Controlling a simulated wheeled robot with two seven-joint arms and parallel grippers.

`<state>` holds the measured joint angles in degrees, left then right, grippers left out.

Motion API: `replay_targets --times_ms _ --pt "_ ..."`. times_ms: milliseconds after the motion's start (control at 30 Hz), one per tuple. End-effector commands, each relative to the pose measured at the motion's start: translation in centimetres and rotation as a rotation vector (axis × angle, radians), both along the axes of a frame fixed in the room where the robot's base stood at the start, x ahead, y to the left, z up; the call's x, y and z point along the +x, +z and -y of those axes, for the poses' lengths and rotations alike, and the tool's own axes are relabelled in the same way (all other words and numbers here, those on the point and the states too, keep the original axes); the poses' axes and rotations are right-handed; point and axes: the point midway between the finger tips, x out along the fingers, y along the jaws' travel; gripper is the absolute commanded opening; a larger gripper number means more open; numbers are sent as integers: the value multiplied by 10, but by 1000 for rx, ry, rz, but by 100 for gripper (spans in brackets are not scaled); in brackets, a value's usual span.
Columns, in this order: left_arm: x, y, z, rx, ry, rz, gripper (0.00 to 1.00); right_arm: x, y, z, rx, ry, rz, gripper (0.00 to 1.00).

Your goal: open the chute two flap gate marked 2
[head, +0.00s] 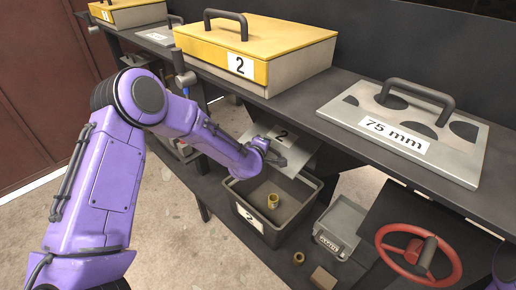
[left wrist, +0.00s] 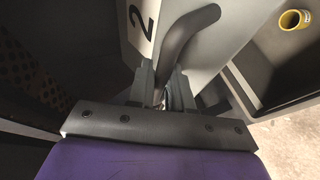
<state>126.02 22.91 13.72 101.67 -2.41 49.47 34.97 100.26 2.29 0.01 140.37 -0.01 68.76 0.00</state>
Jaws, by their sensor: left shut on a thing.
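The flap gate marked 2 (head: 301,158) is a pale metal plate below the shelf, tilted over a dark bin. My left gripper (head: 273,158) is at the front of this flap. In the left wrist view the flap (left wrist: 194,42) carries the label 2 and a dark curved handle (left wrist: 188,38). My left gripper (left wrist: 161,92) is shut on the lower end of that handle. The bin marked 2 (head: 238,200) stands under the flap and holds a brass-coloured ring piece (head: 273,201). My right gripper is not in view.
The yellow-lidded box marked 2 (head: 222,45) and the 75 mm screen plate (head: 455,148) sit on the shelf above my left arm.

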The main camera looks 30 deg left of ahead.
Motion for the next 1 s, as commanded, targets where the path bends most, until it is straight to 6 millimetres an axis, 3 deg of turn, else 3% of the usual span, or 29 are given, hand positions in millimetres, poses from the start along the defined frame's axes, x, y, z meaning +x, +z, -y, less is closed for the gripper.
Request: replay_targets --times_ms 200,733,767,800,1000 --pt "6 14 9 1 -14 9 0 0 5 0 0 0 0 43" --pt "7 17 11 0 -16 10 0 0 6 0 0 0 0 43" --pt "7 17 11 0 -16 10 29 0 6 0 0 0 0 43" --pt "7 17 11 0 -16 10 40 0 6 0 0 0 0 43" --pt "6 15 11 0 -17 6 40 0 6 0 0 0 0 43"
